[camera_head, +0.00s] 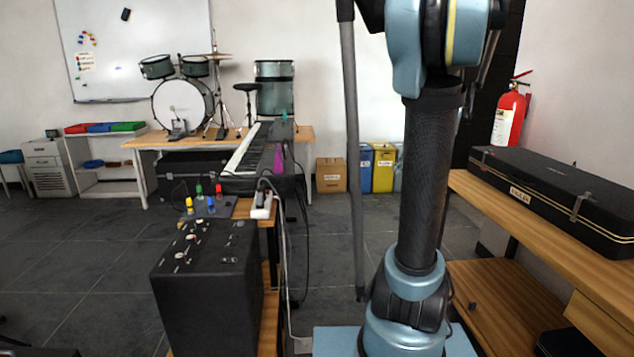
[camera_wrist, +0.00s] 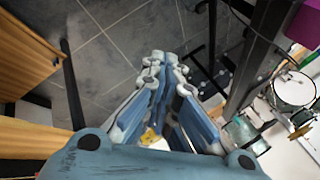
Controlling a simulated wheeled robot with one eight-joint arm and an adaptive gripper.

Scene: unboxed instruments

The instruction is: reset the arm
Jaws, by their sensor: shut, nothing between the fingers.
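My arm (camera_head: 430,180) stands upright in the head view, right of the middle, its top cut off by the frame edge. My gripper (camera_wrist: 166,58) shows in the wrist view with its blue and grey fingers drawn together. Nothing is held between them. The fingers point over the grey tiled floor (camera_wrist: 112,45). My gripper is not visible in the head view.
A black amplifier (camera_head: 208,285) and a keyboard (camera_head: 255,150) stand left of my arm. A black case (camera_head: 560,195) lies on the wooden bench at right. Drums (camera_head: 183,103) stand at the back. Open floor (camera_head: 75,260) lies at left.

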